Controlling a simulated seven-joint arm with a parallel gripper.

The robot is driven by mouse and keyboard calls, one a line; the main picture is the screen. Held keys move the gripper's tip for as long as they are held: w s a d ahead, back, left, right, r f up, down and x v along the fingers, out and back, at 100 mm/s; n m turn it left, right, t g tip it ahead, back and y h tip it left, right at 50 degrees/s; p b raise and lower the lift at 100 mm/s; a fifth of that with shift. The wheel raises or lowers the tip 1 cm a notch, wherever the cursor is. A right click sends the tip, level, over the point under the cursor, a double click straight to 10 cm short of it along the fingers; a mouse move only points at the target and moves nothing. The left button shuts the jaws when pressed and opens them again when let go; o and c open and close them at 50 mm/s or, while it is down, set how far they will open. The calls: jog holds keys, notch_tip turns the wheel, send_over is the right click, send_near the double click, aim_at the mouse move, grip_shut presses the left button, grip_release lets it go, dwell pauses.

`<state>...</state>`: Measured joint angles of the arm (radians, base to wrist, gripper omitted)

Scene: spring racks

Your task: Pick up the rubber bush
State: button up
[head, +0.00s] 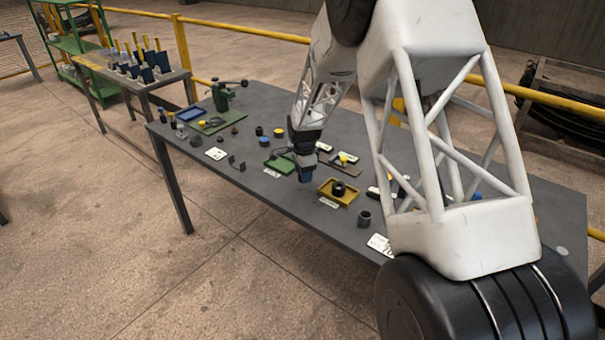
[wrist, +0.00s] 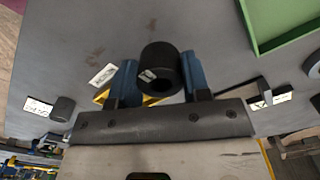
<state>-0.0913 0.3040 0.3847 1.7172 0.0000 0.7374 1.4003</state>
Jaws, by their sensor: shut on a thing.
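The rubber bush (wrist: 158,54), a short black cylinder with a hole and a small pale label, sits between the two blue fingers of my gripper (wrist: 160,66) in the wrist view. The fingers are shut on its sides. In the head view my gripper (head: 305,176) points down over the worktable, between the green tray and the yellow tray. The bush is hidden by the fingers there. I cannot tell how high it is above the table.
The green tray (head: 271,165) lies left of my gripper; its wall shows in the wrist view (wrist: 255,42). A dark hollow cylinder (head: 364,218) stands nearby. Several small parts and labels lie around.

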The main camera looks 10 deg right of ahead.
jog(key=s, duration=0.4)
jog(key=s+d+r, duration=0.1)
jog(key=s, duration=0.9)
jog(key=shift+d+r, duration=0.15)
jog(key=shift+r, duration=0.05)
jog(key=shift+w, duration=0.1)
jog(key=w, duration=1.2)
jog(key=w+a+r, duration=0.1)
jog(key=w, duration=2.5)
jog(key=shift+w+a+r, duration=0.2)
jog(key=shift+a+r, duration=0.05)
jog(key=shift+r, duration=0.1)
jog(key=shift+w, duration=0.7)
jog(key=shift+f, duration=0.25)
jog(key=shift+f, duration=2.1)
